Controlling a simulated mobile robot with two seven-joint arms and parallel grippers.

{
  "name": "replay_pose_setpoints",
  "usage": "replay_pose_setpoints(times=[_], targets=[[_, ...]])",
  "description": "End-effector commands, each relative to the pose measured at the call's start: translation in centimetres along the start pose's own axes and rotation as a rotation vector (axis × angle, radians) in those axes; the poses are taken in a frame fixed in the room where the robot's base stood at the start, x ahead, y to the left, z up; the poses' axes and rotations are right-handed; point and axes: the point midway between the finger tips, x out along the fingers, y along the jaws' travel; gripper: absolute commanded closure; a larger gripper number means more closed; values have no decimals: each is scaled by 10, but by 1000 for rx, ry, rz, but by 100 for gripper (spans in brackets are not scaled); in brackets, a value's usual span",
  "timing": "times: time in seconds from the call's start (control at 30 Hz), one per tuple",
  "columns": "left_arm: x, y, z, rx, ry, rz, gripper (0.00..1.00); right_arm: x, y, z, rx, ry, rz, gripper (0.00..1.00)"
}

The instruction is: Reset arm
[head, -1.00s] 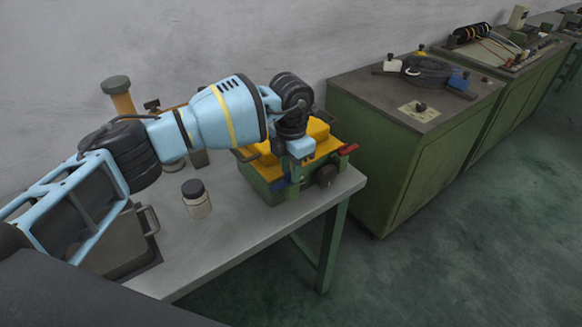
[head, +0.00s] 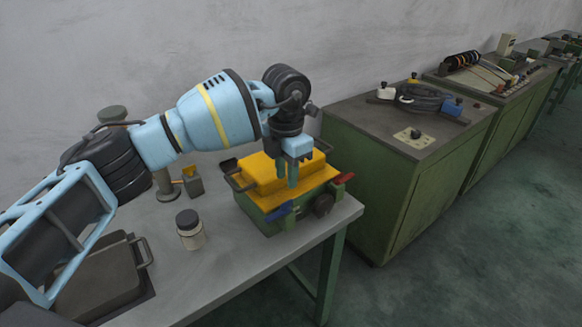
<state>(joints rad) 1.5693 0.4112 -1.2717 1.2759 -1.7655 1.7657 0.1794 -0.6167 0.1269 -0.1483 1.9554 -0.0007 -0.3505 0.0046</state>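My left arm comes in from the left, over the grey table (head: 236,262). My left gripper (head: 288,181) points down in front of a yellow and green machine-like box (head: 275,172) at the table's right end. Its fingers overlap the box in the picture, and whether they touch it is not clear. I see nothing held between them, but the gap is too small to judge. My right gripper is not in view.
A jar with a dark lid (head: 190,230) stands on the table, left of the box. A dark grey case (head: 98,277) with a handle lies at the front left. A green cabinet (head: 388,185) stands to the right, across a gap of floor.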

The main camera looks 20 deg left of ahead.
Motion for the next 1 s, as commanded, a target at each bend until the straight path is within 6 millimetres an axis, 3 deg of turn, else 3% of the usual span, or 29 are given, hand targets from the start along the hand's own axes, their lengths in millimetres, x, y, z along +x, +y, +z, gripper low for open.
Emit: replay_pose_setpoints(times=[0.17,0.27,0.4,0.57,0.7,0.8,0.9,1.0], targets=[[5,-6,1,7,-5,-21,73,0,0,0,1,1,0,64],[23,-28,5,33,-27,-107,73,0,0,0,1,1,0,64],[62,-94,13,76,-101,-370,73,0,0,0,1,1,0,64],[84,-176,17,58,-216,-743,73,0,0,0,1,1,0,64],[83,-229,16,-34,-313,-1057,73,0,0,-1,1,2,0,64],[76,-253,16,-141,-380,-1268,73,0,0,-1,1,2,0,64],[68,-264,16,-282,-443,-1465,73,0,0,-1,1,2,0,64],[64,-263,15,-458,-499,-1643,73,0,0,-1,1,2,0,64]])
